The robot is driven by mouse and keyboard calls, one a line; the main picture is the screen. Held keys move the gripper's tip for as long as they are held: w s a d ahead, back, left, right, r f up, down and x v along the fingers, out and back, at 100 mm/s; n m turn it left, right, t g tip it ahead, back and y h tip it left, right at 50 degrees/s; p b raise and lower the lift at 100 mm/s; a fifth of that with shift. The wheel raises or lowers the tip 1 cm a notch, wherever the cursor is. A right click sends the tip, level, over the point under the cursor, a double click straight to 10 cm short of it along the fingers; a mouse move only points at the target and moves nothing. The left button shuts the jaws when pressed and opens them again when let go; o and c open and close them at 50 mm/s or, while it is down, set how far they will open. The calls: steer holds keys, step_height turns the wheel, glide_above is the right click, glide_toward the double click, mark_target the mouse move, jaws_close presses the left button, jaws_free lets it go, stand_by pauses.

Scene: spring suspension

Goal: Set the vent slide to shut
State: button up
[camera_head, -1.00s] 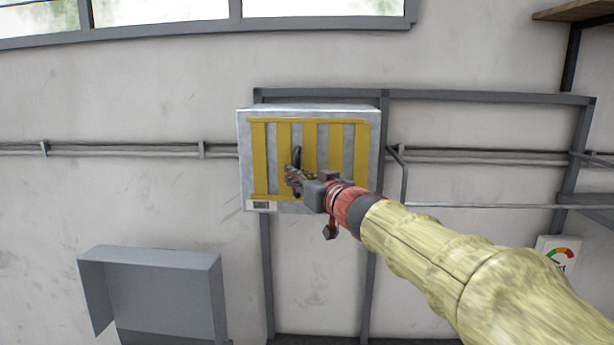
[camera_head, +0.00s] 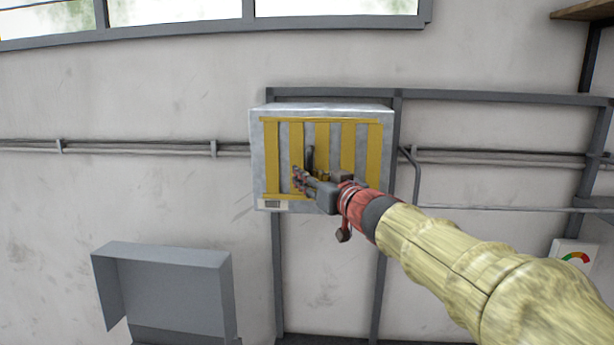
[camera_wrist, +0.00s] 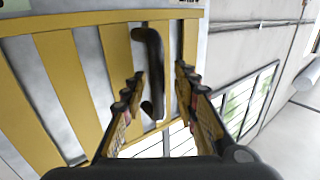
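The vent is a grey metal box (camera_head: 385,125) on a wall frame, with a yellow slatted slide (camera_head: 272,160) across its front. A dark handle (camera_head: 310,158) stands on the slats; the wrist view shows it as a black bar (camera_wrist: 151,60). My gripper (camera_head: 301,179) is at the handle, in front of the slats. In the wrist view, the fingers of my gripper (camera_wrist: 160,90) are apart, with the lower part of the handle between them in the picture. Grey gaps show between the slats. I cannot tell whether a finger touches the handle.
A small label (camera_head: 272,204) is at the box's lower left. A grey open-sided box (camera_head: 165,285) stands below left. Pipes (camera_head: 130,148) run along the wall, and windows (camera_head: 175,12) are above.

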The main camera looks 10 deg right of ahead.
steer(key=v, duration=1.1)
steer(key=shift+s, duration=0.1)
